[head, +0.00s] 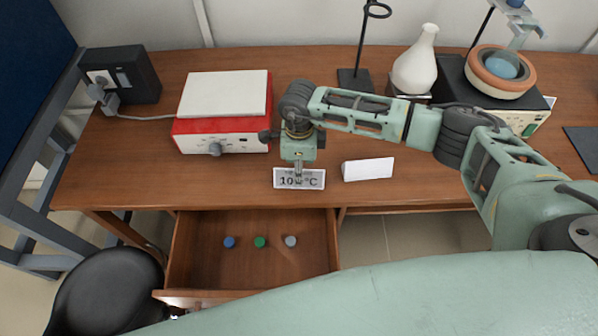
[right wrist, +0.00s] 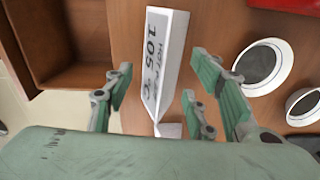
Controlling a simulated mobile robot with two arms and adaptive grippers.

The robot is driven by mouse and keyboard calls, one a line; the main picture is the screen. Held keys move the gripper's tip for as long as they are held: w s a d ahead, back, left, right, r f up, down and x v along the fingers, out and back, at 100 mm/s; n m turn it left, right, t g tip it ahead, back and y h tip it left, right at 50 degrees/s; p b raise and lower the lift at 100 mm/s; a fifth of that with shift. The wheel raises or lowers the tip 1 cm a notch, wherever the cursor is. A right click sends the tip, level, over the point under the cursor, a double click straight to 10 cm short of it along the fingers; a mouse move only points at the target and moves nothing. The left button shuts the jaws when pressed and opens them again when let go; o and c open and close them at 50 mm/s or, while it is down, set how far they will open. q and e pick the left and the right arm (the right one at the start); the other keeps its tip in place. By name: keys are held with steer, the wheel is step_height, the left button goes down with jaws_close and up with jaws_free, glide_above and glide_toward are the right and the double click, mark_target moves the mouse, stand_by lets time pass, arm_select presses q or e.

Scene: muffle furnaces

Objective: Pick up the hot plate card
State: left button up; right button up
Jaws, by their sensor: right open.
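The hot plate card (head: 299,179) is a small white tent card reading 105 °C, at the table's front edge below the red and white hot plate (head: 222,112). In the right wrist view the card (right wrist: 165,62) shows "HOT PLATE 105 °C" and lies between the two fingers. My right gripper (head: 298,169) points down just over the card; in the right wrist view the gripper (right wrist: 160,78) is open, with visible gaps on both sides of the card. Contact cannot be seen. My left gripper is not in view.
Another white folded card (head: 368,169) stands to the right. An open drawer (head: 252,220) below the table edge holds blue, green and grey round pieces. A white flask (head: 415,62) and a stand (head: 355,78) are at the back. A black stool (head: 105,290) is at lower left.

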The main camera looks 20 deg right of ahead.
step_height(320, 180, down, 2)
steer(key=shift+f, duration=0.3)
steer(key=c, duration=0.9)
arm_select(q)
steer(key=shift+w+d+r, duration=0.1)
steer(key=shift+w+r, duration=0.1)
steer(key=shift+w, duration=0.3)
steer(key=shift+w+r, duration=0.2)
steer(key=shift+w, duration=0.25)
arm_select(e)
steer(key=shift+o, duration=0.2)
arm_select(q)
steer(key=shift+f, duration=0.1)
arm_select(e)
steer(key=shift+w+r, duration=0.1)
steer(key=shift+r, duration=0.1)
